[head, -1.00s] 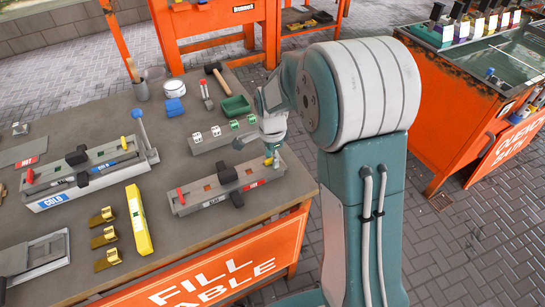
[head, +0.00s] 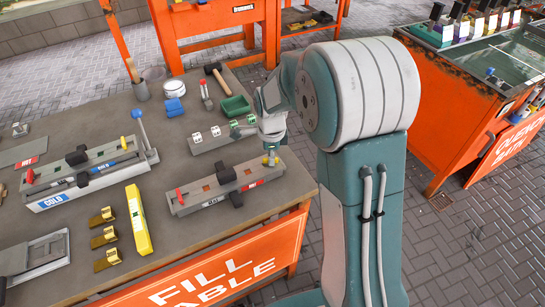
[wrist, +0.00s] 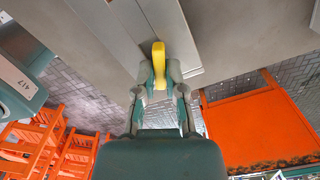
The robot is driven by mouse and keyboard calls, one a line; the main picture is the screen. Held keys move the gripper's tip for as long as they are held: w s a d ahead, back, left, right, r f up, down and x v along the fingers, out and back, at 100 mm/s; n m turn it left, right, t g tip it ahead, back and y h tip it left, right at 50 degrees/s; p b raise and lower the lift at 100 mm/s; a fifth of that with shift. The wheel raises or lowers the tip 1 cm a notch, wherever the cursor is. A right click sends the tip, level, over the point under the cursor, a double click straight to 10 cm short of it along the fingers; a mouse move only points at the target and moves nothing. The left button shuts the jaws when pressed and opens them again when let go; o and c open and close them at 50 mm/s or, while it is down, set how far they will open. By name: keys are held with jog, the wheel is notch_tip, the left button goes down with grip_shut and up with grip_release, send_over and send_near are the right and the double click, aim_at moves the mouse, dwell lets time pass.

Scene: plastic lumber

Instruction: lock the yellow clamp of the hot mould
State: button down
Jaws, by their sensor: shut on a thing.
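A long grey mould (head: 190,205) lies on the fill table, with a red handle (head: 179,195) at its left end and a black clamp (head: 226,174) across its middle. The yellow clamp (head: 269,161) is at its right end, mostly covered by my gripper (head: 270,153). In the wrist view the yellow clamp handle (wrist: 158,62) stands between the fingertips of my gripper (wrist: 160,75), which is shut on it. The grey mould body (wrist: 185,40) runs away behind the handle. Whether the clamp is latched cannot be told.
A second mould marked COLD (head: 52,200) lies to the left. A yellow level (head: 138,220) and several brass pieces lie in front. A green tray (head: 236,108) and a mallet (head: 218,80) are behind. The orange quench bath (head: 470,110) stands right.

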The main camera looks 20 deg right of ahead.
jog(key=m, duration=0.4)
jog(key=shift+m, duration=0.4)
jog(key=shift+m, duration=2.4)
jog(key=m, duration=0.3)
jog(key=shift+m, duration=0.3)
jog(key=c, duration=0.6)
grip_release()
jog(key=shift+o, duration=0.2)
